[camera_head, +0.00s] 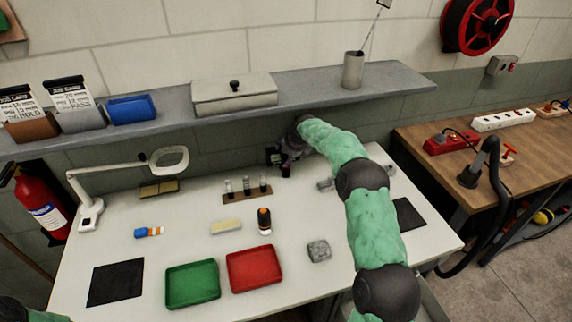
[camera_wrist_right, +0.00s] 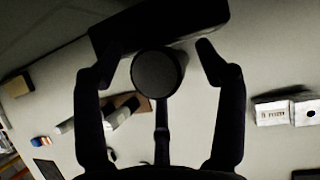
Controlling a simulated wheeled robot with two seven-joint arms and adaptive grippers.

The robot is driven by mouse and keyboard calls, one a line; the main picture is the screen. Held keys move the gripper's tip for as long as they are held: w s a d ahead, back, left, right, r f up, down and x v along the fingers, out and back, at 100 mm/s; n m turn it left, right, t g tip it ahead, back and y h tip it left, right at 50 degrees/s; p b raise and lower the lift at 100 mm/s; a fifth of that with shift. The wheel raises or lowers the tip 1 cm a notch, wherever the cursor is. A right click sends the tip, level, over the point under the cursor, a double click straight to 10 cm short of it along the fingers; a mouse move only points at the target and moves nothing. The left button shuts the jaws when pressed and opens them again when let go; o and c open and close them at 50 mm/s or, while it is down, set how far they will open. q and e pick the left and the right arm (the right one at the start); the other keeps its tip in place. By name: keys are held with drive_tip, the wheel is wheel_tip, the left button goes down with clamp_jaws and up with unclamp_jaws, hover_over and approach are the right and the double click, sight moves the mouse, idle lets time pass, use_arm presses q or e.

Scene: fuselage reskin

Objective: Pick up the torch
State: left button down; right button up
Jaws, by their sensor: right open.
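A dark, round-ended thing (camera_wrist_right: 157,73) that looks like the torch stands between my right gripper's fingers in the right wrist view, seen nearly end-on. In the head view a small dark red and black cylinder (camera_head: 286,171) shows below that gripper, at the back of the bench; I take it for the same thing. My right gripper (camera_wrist_right: 156,54) is open, with one finger on each side of the round end and gaps between. In the head view the right gripper (camera_head: 286,156) is partly hidden by its own wrist. My left gripper is out of view.
Left of the right gripper stands a rack of tubes (camera_head: 247,194). A grey shelf (camera_head: 310,97) overhangs the bench's back. Nearer are a black and orange bottle (camera_head: 264,221), a green tray (camera_head: 193,285) and a red tray (camera_head: 254,269).

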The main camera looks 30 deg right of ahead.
drive_tip(key=shift+r, duration=0.1)
clamp_jaws()
drive_tip(key=shift+s+r, duration=0.1)
drive_tip(key=shift+r, duration=0.05)
